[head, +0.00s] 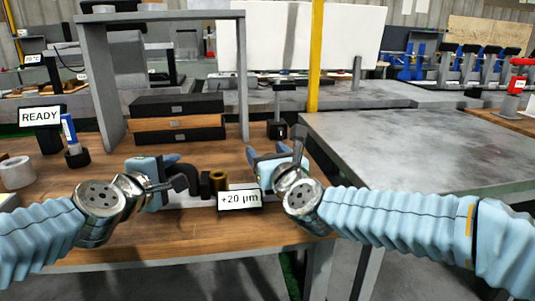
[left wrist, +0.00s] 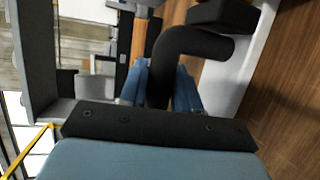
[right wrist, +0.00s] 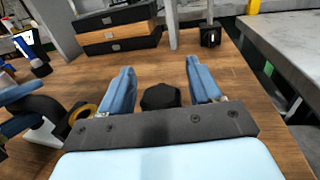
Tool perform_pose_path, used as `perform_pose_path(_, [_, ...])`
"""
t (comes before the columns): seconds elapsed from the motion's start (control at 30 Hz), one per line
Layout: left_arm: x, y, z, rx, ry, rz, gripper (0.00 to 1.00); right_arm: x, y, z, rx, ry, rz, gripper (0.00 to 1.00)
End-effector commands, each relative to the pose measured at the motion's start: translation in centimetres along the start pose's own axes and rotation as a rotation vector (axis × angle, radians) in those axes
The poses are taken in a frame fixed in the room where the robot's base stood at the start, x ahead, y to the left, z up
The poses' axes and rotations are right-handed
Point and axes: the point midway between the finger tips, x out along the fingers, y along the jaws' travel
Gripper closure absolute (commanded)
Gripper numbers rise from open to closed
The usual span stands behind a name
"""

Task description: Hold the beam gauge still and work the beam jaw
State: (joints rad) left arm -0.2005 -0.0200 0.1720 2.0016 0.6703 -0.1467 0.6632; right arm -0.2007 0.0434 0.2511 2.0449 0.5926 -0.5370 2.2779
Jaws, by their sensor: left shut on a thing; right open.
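The beam gauge has a black bent frame (head: 183,180) low over the wooden bench, and a white readout (head: 240,199) shows "+20 µm". A gold ring (head: 219,179) sits between them; it also shows in the right wrist view (right wrist: 82,114). My left gripper (head: 160,182) is shut on the black frame, whose bent bar (left wrist: 185,45) passes between its fingers in the left wrist view. My right gripper (right wrist: 160,80) is open, with a dark faceted knob (right wrist: 160,97) between its fingers, apart from both. I cannot tell whether this knob is the beam jaw.
Stacked black and wood blocks (head: 178,124) stand behind, under a grey frame (head: 95,75). A small black block (head: 277,129) stands beyond my right gripper. At left are a READY sign (head: 40,117), a blue-and-white item (head: 69,130) and a pale ring (head: 16,172). A grey table (head: 420,140) lies right.

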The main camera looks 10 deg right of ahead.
Motion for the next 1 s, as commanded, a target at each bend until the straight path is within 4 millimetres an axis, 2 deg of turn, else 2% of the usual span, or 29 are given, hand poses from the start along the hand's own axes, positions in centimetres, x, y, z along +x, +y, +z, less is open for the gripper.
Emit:
perform_pose_path(0.1, [0.0,-0.1,0.0,-0.002,0.001,-0.001,1.00,0.0,0.0,0.0,0.000,0.000,0.000,0.37])
perform_pose_path(0.3, [0.0,-0.1,0.0,-0.001,0.000,-0.002,1.00,0.0,0.0,0.0,0.000,0.000,0.000,0.67])
perform_pose_path(0.37, [0.0,-0.1,0.0,-0.001,0.000,-0.002,1.00,0.0,0.0,0.0,0.000,0.000,0.000,0.75])
perform_pose_path(0.53, [0.0,-0.1,0.0,-0.001,0.000,-0.002,1.00,0.1,0.8,-0.1,0.002,0.000,0.003,0.75])
perform_pose_path(0.8, [0.0,-0.1,0.1,-0.001,-0.002,-0.002,1.00,1.3,6.8,-0.1,0.001,0.000,0.008,0.75])
perform_pose_path(1.0, [0.0,-0.1,0.2,0.000,-0.004,-0.002,1.00,1.6,8.7,0.0,0.000,0.000,0.006,0.75])
